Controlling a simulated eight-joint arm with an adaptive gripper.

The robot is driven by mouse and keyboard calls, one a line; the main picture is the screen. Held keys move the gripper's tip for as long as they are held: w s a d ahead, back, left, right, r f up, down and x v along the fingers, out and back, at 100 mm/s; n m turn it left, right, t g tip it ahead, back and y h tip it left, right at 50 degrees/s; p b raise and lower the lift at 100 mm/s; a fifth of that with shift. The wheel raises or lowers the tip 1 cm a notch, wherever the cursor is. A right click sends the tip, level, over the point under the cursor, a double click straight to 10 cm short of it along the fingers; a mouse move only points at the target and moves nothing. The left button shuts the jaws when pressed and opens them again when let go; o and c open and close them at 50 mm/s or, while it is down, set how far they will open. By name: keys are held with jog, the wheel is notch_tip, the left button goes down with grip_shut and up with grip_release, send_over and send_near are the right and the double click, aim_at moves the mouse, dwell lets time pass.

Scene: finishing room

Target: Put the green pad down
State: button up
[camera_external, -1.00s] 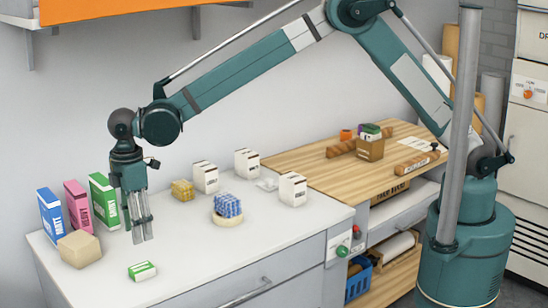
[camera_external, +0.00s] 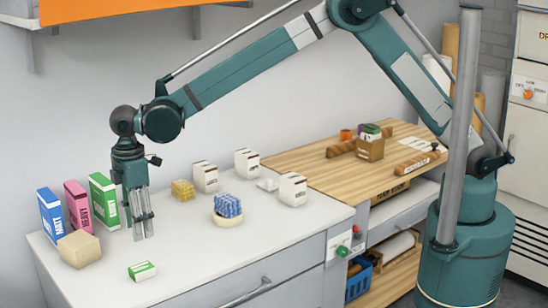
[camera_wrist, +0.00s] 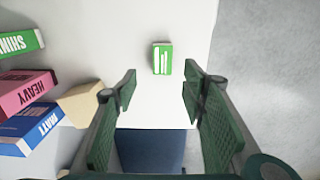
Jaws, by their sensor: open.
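The green pad (camera_external: 142,271) lies flat on the white counter near its front edge, a small green and white block. In the wrist view the green pad (camera_wrist: 162,59) lies beyond and between the fingers, not touching them. My gripper (camera_external: 144,232) points down above the counter, behind the pad and to the right of the green box. In the wrist view my gripper (camera_wrist: 158,90) has its two dark green fingers spread apart with nothing between them.
Blue (camera_external: 51,216), pink (camera_external: 77,206) and green (camera_external: 103,201) boxes stand at left behind a beige block (camera_external: 79,249). Blue-white bundle (camera_external: 228,205), yellow block (camera_external: 182,190) and several white cartons (camera_external: 293,189) stand to the right. The counter (camera_external: 200,255) right of the pad is clear.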

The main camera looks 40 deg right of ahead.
jog(key=w+d+r+m, duration=0.1)
jog(key=w+d+r, duration=0.2)
jog(key=d+r, duration=0.3)
jog(key=w+d+r+m+t+y, duration=0.1)
jog(key=w+d+r+m, duration=0.15)
jog(key=d, duration=0.55)
jog(key=w+d+r+m, duration=0.1)
jog(key=w+d+r, duration=0.35)
jog(key=d, duration=0.25)
jog(key=d+r+m+t, duration=0.15)
jog(key=d+r, duration=0.35)
jog(key=d, duration=0.7)
jog(key=d+r+m, duration=0.2)
jog(key=d+r, duration=0.3)
jog(key=d, duration=0.7)
jog(key=s+d+r+m+t, duration=0.15)
jog(key=s+d, duration=0.25)
jog(key=d, duration=0.6)
jog(key=s+d+r+m+t, duration=0.1)
jog(key=s+d+m, duration=0.3)
jog(key=d, duration=0.7)
jog(key=s+d+f+m+t, duration=0.1)
jog(key=s+d+f+m, duration=0.1)
jog(key=s+d, duration=0.5)
jog(key=s+d+f+m+t+h, duration=0.1)
jog(key=s+d+f+m, duration=0.1)
jog(key=s+d, duration=0.5)
jog(key=shift+s+d+f, duration=0.35)
jog(key=shift+d+f, duration=0.55)
jog(key=shift+d, duration=0.25)
